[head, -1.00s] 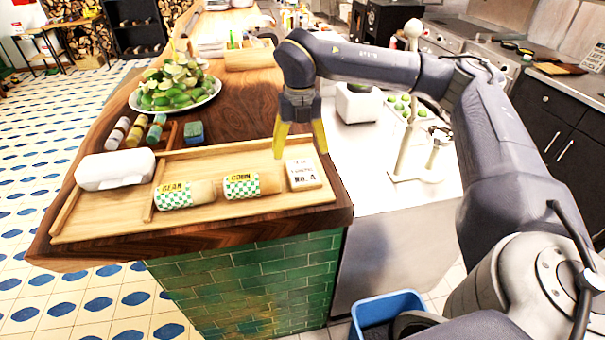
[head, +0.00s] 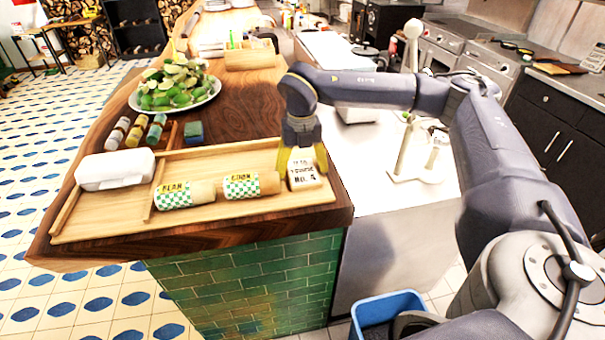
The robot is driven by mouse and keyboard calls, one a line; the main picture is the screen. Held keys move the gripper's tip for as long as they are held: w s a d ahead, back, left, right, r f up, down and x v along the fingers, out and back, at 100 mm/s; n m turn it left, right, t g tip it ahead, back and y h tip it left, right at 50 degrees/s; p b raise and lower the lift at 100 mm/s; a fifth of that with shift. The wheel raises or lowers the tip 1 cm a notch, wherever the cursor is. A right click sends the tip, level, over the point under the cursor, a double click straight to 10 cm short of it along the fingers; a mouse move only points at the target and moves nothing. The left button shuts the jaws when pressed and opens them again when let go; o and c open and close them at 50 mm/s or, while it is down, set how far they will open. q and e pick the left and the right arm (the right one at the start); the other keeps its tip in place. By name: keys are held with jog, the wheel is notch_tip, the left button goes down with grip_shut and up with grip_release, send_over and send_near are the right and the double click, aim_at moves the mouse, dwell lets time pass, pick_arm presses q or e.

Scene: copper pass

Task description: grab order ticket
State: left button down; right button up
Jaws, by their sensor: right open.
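The order ticket (head: 304,178) is a small white card with dark print at the right end of the wooden tray (head: 225,209). My right gripper (head: 303,168) has yellow fingers and comes down from above. It is open, with one finger at the left side of the ticket and one at the right. I cannot tell whether the fingers touch it. Two wrapped rolls with green checked bands, a left one (head: 185,194) and a right one (head: 242,186), lie on the tray left of the ticket. My left gripper is not in view.
A white closed box (head: 115,169) sits at the tray's left end. Behind the tray are several small bottles (head: 137,131), a blue-green sponge (head: 194,133) and a plate of limes (head: 176,87). A white stand (head: 408,150) is on the right counter. A blue bin (head: 385,308) is below.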

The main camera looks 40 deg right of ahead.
jog(key=c, duration=0.9)
jog(key=shift+r, duration=0.1)
jog(key=shift+c, duration=0.2)
